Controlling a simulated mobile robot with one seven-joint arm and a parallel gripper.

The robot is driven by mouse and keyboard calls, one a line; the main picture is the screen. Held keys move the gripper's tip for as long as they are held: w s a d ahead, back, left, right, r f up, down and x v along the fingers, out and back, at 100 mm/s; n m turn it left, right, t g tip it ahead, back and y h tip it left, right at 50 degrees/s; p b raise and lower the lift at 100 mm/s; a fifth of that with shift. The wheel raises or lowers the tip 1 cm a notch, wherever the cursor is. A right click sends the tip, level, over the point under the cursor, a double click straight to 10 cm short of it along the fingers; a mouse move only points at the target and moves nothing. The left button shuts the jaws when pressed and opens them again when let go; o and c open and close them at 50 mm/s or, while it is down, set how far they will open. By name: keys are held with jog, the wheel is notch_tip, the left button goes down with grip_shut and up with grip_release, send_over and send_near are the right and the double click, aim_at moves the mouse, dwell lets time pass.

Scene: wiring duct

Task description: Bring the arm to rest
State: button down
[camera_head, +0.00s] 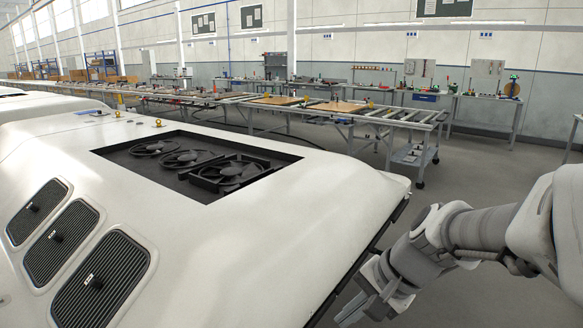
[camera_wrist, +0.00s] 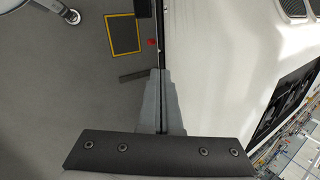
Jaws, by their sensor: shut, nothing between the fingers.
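My gripper (camera_wrist: 158,90) is shut and empty in the wrist view, its grey fingers together above a dark crossbar with several bolts. In the head view, my arm reaches in from the right edge, and my gripper (camera_head: 372,300) hangs low beside the near right edge of a large white body (camera_head: 260,225). A gap seems to lie between them in the head view. The white body also fills the right of the wrist view (camera_wrist: 225,60). No wiring duct can be picked out.
A dark recess (camera_head: 120,156) in the white body's top holds several black fans. Vented panels (camera_head: 58,245) line its left side. A long roller table (camera_head: 345,112) and workbenches stand behind. Grey floor (camera_head: 470,160) is open at right. A yellow-framed floor patch (camera_wrist: 123,35) shows in the wrist view.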

jog(key=s+d+r+n+t+h, duration=0.1)
jog(key=s+d+r+n+h, duration=0.1)
jog(key=s+r+n, duration=0.3)
jog(key=s+d+r+n+t+h, duration=0.1)
jog(key=s+d+n+h, duration=0.15)
jog(key=s, duration=0.35)
notch_tip(320, 180, up, 13)
jog(key=n+p, duration=0.1)
jog(key=p, duration=1.1)
jog(key=shift+s+f+t+p, duration=0.2)
jog(key=shift+t+p, duration=0.1)
jog(key=shift+p, duration=0.05)
